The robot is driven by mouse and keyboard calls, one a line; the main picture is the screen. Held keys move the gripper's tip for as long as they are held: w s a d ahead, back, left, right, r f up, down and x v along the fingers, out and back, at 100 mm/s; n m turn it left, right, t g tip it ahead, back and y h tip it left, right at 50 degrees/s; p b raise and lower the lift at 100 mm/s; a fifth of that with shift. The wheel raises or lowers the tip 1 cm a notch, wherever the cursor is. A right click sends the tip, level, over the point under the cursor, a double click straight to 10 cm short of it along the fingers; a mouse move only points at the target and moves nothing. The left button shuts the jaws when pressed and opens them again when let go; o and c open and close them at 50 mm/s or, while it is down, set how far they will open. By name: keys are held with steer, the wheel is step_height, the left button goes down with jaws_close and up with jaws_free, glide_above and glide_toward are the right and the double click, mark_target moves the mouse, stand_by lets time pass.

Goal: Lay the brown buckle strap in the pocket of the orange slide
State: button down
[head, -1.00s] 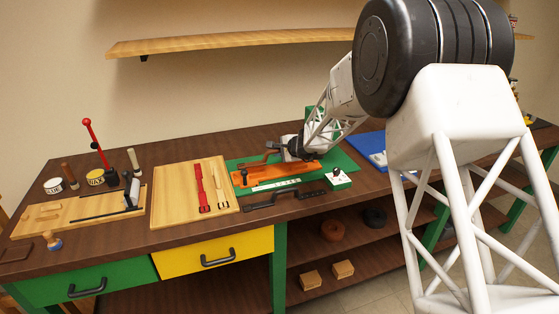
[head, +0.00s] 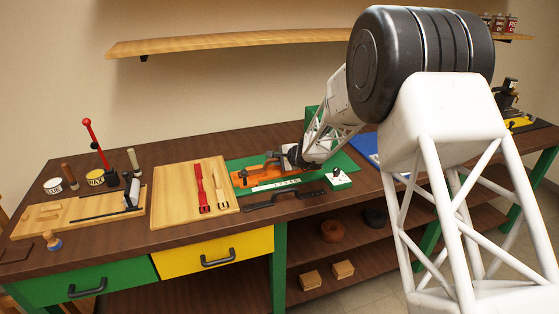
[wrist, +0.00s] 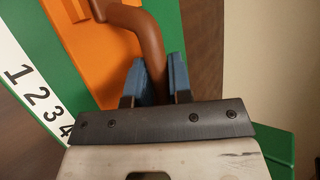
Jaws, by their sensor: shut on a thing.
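The orange slide (head: 241,181) lies on the green base behind a white numbered scale (head: 276,184). In the wrist view the slide (wrist: 85,55) is at the upper left beside the scale (wrist: 30,85). My gripper (wrist: 160,75) has its blue fingers shut on a bent brown handle (wrist: 148,38) over the slide. In the head view my gripper (head: 296,156) is at the slide's right part and hides some of it. The slide's pocket cannot be made out. A slim tan-brown strap (head: 212,182) lies on the wooden board beside a red strap (head: 200,185).
The wooden board (head: 170,205) lies left of the green base (head: 345,161). A tool board (head: 40,227), tins and a red lever (head: 95,140) stand further left.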

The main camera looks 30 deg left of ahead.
steer(key=c, duration=1)
jaws_free()
steer(key=shift+f, duration=0.1)
steer(key=shift+c, duration=0.2)
steer(key=shift+s+d+r, duration=0.1)
steer(key=shift+d+r, duration=0.25)
steer(key=v, duration=1.1)
steer(key=shift+d+r, duration=0.1)
